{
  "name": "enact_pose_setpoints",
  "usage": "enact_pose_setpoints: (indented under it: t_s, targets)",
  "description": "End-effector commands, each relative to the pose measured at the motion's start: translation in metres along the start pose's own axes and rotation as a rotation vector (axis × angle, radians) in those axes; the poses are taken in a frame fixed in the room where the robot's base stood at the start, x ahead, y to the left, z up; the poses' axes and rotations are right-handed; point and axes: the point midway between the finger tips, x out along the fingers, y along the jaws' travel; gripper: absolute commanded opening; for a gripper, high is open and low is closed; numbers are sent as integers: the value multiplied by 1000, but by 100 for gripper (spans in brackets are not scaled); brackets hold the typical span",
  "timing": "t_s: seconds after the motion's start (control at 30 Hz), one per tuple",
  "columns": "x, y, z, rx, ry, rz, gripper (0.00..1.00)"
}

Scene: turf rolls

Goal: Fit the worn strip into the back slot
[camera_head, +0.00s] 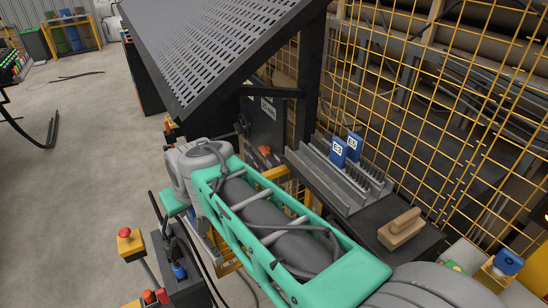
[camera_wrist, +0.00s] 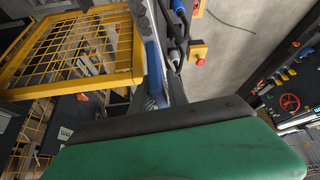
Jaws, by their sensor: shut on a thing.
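My gripper (camera_wrist: 158,90) shows in the wrist view beyond its green and dark grey housing, which fills the bottom. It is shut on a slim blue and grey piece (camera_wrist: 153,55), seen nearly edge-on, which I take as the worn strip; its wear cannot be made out. In the head view my teal and grey arm hides most of the gripper and the piece. A grey slotted rack (camera_head: 345,188) stands on a dark bench to the right of my arm, apart from the gripper. Two blue marked cards (camera_head: 338,152) stand upright in it. Which slot is the back one is unclear.
A wooden block with a handle (camera_head: 402,228) lies on the dark bench (camera_head: 425,240). A yellow mesh fence (camera_head: 440,100) stands behind. A slanted perforated panel (camera_head: 215,40) hangs above. A yellow box with a red button (camera_head: 130,242) stands left. Open floor (camera_head: 70,180) lies left.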

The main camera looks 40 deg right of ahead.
Motion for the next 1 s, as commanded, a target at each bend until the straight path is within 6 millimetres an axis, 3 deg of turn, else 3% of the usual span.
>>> enact_pose_setpoints:
  t_s: [0.03, 0.17, 0.3, 0.5, 0.73, 1.0]
  targets:
    - [-24, 24, -18, 26, 11, 18, 0]
    - [-77, 79, -33, 57, 7, 38, 0]
    - [-124, 124, -28, 78, 4, 51, 0]
    - [-182, 172, -3, 107, 0, 68, 0]
    - [-234, 205, 34, 136, -1, 82, 0]
    - [-250, 211, 49, 140, 0, 82, 0]
